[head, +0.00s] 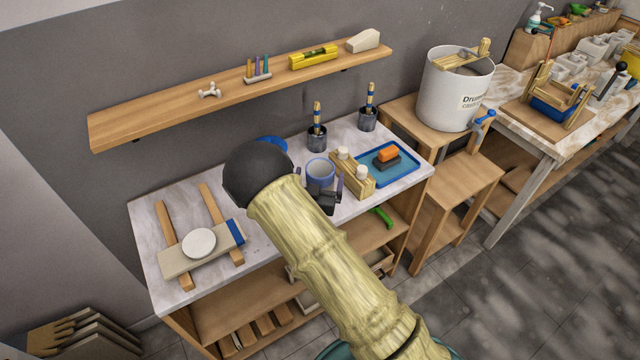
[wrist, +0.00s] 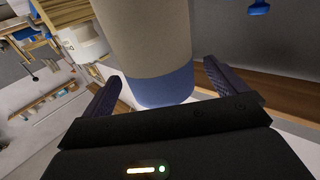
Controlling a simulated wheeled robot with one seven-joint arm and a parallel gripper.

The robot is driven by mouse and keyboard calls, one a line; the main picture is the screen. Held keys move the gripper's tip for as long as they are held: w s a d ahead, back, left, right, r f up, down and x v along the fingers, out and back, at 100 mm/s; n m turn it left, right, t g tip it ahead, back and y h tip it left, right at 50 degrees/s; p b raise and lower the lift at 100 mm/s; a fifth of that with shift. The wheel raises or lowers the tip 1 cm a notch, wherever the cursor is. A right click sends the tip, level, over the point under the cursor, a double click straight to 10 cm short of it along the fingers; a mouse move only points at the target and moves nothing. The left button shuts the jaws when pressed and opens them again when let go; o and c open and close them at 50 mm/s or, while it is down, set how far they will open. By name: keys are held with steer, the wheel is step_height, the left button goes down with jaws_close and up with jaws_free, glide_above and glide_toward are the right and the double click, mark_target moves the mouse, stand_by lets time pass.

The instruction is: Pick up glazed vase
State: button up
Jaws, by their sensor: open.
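The glazed vase (head: 320,173) is a grey cylinder with a blue rim, standing upright on the pale worktop in the head view. In the wrist view the vase (wrist: 145,45) fills the upper middle, beige-grey with a blue band at the end nearest my gripper. My gripper (wrist: 160,88) is open, with one dark finger on each side of the vase in the picture. I cannot tell whether either finger touches it. In the head view my gripper (head: 328,198) is low in front of the vase, partly hidden by my arm.
A wooden block with white-topped pieces (head: 351,176) stands close right of the vase. A blue tray (head: 405,162) with a sponge lies beyond it. Dark brush cups (head: 317,140) stand behind. A wall shelf (head: 150,121) hangs above. The left worktop holds a board with a white disc (head: 199,243).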

steer(key=shift+w+d, duration=0.15)
steer(key=shift+w, duration=0.95)
steer(key=c, duration=1.8)
steer(key=shift+r, duration=0.1)
step_height(320, 180, up, 10)
steer(key=shift+b, duration=0.85)
